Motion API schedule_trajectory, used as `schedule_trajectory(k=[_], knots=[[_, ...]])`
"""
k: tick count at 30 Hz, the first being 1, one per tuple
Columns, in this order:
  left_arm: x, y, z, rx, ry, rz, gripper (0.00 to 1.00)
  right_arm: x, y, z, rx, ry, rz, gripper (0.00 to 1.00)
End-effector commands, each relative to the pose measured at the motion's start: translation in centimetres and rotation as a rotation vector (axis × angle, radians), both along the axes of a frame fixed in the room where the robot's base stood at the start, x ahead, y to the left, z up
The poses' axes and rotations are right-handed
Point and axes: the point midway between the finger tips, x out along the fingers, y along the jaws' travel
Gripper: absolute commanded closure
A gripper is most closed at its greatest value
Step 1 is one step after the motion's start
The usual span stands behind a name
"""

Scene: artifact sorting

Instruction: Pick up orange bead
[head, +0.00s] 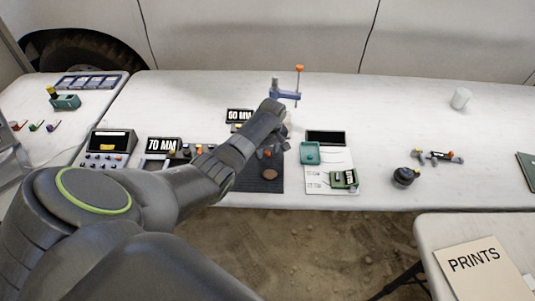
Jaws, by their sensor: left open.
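My left arm reaches in from the left over the table, and its gripper (284,146) is open above the far part of a dark mat (262,184). A small orange spot that may be the orange bead (267,153) shows on the mat just beside and below the gripper. It is small and partly crowded by the hand, so I cannot tell whether the fingers touch it. A brown round piece (269,174) lies nearer on the mat. Another orange knob (299,68) tops a thin upright post behind the hand. My right gripper is not in view.
Right of the mat are a teal tray (309,153), a white sheet (319,182) and a green device (343,179). A dark round pot (404,177), a small tool (441,156) and a white cup (460,98) stand farther right. A 70 MM display (163,146) stands left.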

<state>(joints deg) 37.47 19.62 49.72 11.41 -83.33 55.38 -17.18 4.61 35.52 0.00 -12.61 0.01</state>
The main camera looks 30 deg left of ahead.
Motion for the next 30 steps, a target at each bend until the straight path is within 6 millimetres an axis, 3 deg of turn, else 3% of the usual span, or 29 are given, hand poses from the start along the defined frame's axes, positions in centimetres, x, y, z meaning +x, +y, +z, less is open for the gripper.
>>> schedule_trajectory(k=[6,16,26,30], knots=[[0.0,0.0,0.0,0.000,0.000,0.000,0.55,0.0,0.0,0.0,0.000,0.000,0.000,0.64],[0.0,0.0,0.0,0.000,0.000,0.000,0.99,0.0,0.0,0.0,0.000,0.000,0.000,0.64],[0.0,0.0,0.2,0.000,-0.001,0.000,1.00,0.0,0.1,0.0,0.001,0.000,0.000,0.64],[0.1,0.1,1.4,0.001,-0.003,0.001,1.00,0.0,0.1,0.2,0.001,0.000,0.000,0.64]])
